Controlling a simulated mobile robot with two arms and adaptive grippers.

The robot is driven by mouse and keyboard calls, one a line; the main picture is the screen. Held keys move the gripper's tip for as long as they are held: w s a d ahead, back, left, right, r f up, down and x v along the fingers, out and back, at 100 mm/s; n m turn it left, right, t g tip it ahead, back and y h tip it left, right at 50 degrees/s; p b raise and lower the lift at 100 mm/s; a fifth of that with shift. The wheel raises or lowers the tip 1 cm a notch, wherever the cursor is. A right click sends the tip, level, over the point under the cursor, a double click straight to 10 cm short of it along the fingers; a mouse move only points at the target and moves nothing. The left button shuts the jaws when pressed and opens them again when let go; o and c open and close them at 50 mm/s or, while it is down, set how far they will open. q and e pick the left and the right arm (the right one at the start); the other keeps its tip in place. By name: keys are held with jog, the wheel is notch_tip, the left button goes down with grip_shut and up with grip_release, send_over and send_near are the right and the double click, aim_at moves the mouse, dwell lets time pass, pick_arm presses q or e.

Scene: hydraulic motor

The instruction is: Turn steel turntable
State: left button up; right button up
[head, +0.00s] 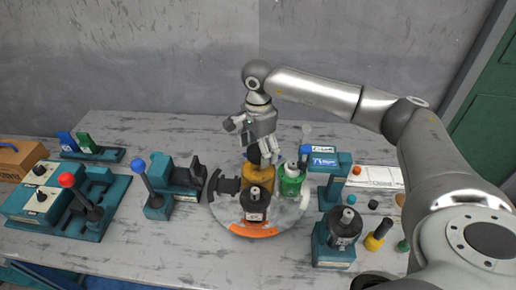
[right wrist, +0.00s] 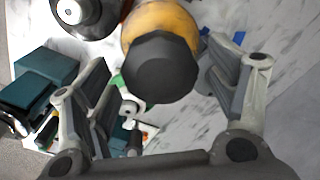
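The steel turntable (head: 291,214) is a round, light grey disc on the table, with an orange segment (head: 252,231) at its front edge. On it stand a yellow container with a black cap (head: 258,178), a black motor-like part (head: 255,204), a green bottle (head: 291,181) and a dark part at the left. My right gripper (head: 262,153) points down over the back of the disc, by the yellow container. In the right wrist view its fingers (right wrist: 170,75) are spread apart, with the black cap (right wrist: 160,68) showing between them; I cannot tell whether they touch it. My left gripper is not in view.
A blue-knobbed lever unit (head: 157,190) stands left of the turntable, and a red-knobbed control box (head: 65,200) farther left. A teal stand (head: 335,175) and a black motor on a teal base (head: 338,240) crowd the right.

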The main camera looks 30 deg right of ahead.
notch_tip(320, 180, up, 12)
dwell(0.7)
dwell(0.4)
